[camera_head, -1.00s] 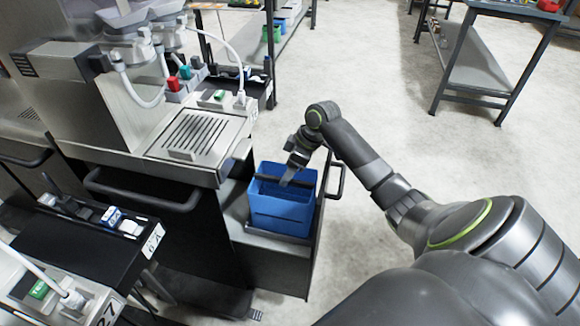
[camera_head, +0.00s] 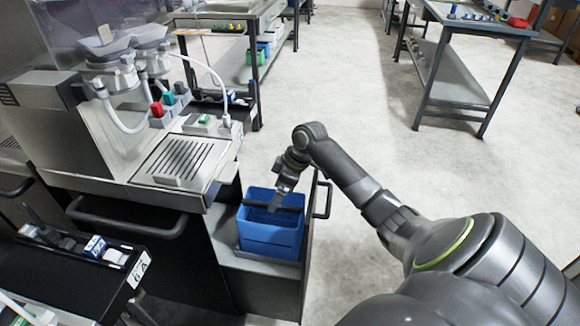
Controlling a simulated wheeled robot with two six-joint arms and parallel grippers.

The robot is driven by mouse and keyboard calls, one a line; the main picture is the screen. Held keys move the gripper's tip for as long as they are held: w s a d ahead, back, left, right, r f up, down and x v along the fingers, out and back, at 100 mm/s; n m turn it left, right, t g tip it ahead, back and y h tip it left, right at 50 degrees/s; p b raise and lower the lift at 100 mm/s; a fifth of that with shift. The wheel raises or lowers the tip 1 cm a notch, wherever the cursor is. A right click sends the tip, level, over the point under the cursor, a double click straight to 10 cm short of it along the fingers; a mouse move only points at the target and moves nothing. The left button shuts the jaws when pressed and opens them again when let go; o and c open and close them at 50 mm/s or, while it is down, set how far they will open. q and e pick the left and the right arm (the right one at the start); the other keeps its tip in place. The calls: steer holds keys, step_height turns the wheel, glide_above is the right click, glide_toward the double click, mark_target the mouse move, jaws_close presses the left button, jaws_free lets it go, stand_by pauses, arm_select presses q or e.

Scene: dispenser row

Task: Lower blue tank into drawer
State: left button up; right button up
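The blue tank (camera_head: 271,239) is an open-topped box with a dark bar across its top. It stands upright in the pulled-out drawer (camera_head: 258,264) below the dispenser machine. Whether its bottom touches the drawer floor is hard to tell. My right gripper (camera_head: 277,203) points down at the tank's bar from above. Its fingertips are small and partly merge with the dark bar, so I cannot tell whether they are shut on it. My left gripper is out of view.
The dispenser machine (camera_head: 97,120) with a metal drip grate (camera_head: 183,160) stands left of the drawer. A dark tray (camera_head: 60,280) with small items is at lower left. Metal shelving (camera_head: 435,100) stands at the back right. The floor (camera_head: 350,100) between is clear.

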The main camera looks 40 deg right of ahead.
steer(key=v, duration=1.6)
steer(key=shift+r+p, duration=0.25)
steer(key=shift+p, duration=0.15)
steer(key=shift+f, duration=0.1)
